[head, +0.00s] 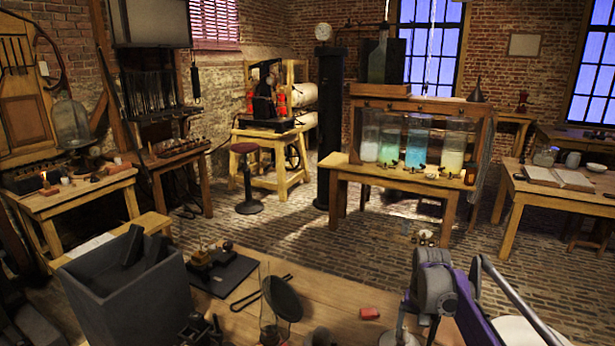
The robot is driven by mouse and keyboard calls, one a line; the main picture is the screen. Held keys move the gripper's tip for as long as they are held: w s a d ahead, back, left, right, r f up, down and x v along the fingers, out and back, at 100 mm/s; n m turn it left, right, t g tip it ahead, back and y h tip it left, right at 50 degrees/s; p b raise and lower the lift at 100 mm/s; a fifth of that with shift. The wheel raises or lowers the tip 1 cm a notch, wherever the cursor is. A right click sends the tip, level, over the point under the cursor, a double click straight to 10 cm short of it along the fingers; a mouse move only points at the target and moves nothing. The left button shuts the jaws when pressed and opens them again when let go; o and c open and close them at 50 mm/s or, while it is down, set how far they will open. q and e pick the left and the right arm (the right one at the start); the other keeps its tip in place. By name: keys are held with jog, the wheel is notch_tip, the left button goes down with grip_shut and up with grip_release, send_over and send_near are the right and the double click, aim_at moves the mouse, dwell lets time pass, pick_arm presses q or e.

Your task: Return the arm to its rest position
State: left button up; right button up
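Neither gripper can be made out in the head view. On the bench (345,287) in front of me stands a clear glass jar (267,325), with a dark round disc (283,299) leaning at its right side. I cannot tell whether the disc touches the jar. A grey open box (130,305) with dark slabs in it stands at the bench's left. A small red block (369,313) lies to the right of the jar. Several glass jars (415,143) with white, green, blue and pale contents stand in a wooden frame on a table farther back.
A dark board (232,275) with small brass and wood parts lies behind the glass jar. A grey and purple mechanism (435,288) fills the lower right. A table with an open book (560,178) stands at right. A stool (246,150) and open brick floor (290,235) lie beyond.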

jog(key=s+a+r+n+t, duration=0.1)
jog(key=s+a+r, duration=0.15)
jog(key=s, duration=0.55)
jog(key=s+a+r+n+t, duration=0.15)
jog(key=s+a, duration=0.25)
jog(key=s, duration=0.5)
jog(key=s+a+f+n+t, duration=0.1)
jog(key=s+f, duration=0.2)
jog(key=s, duration=0.4)
jog(key=s+a+f+n+t, duration=0.1)
jog(key=s+a+f, duration=0.1)
jog(key=s+f, duration=0.2)
jog(key=s, duration=0.3)
jog(key=shift+f+t, duration=0.25)
jog(key=shift+t, duration=0.1)
jog(key=shift+n, duration=0.25)
jog(key=shift+c, duration=0.2)
